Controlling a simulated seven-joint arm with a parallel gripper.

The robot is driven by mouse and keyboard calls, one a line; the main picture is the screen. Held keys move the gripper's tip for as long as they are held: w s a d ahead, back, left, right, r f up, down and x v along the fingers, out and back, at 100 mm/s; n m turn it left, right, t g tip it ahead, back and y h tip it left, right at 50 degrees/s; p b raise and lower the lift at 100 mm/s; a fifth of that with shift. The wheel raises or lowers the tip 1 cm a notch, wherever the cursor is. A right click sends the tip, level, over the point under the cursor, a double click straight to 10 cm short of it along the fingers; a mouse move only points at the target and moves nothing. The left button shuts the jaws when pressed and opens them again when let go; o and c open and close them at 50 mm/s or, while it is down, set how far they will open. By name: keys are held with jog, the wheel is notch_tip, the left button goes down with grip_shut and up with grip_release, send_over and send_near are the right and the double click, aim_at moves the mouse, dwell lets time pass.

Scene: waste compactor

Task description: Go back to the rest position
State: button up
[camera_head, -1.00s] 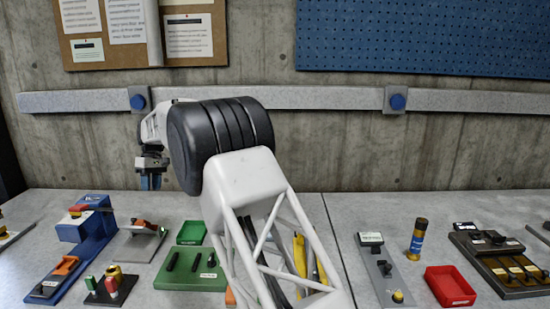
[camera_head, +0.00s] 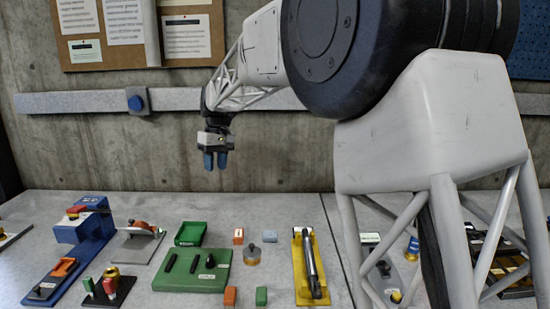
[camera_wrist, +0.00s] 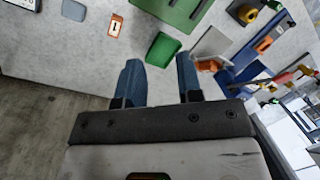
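My gripper (camera_head: 216,160) hangs in the air over the back of the table, pointing down, in front of the concrete wall. Its two blue fingers are apart, with nothing between them. In the wrist view my gripper (camera_wrist: 158,78) also shows two separated blue fingers and empty space between. The green tray (camera_wrist: 162,49) lies on the table beyond the fingertips. My arm's large black joint and white link fill the right half of the head view and hide part of the table there.
The table (camera_head: 130,197) holds a blue fixture (camera_head: 85,225), a green board with black pegs (camera_head: 195,272), a green tray (camera_head: 190,234), a yellow holder with a dark rod (camera_head: 300,262) and several small blocks. A rail (camera_head: 75,102) runs along the wall.

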jog(key=s+d+r+m+t, duration=0.2)
jog(key=s+d+m, duration=0.2)
jog(key=s+d, duration=1.75)
jog(key=s+d+f+m, duration=0.1)
jog(key=s+d+f, duration=0.2)
jog(key=s+d, duration=0.2)
jog(key=s+d+f+m+t, duration=0.1)
jog(key=s+d+f, duration=0.3)
jog(key=s, duration=0.7)
jog(key=s+d+f+m+t+h, duration=0.1)
jog(key=s+d+f, duration=0.3)
jog(key=s, duration=0.4)
jog(key=shift+s+d+f+m, duration=0.15)
jog(key=shift+s+d+m, duration=0.05)
jog(key=shift+d+m, duration=0.55)
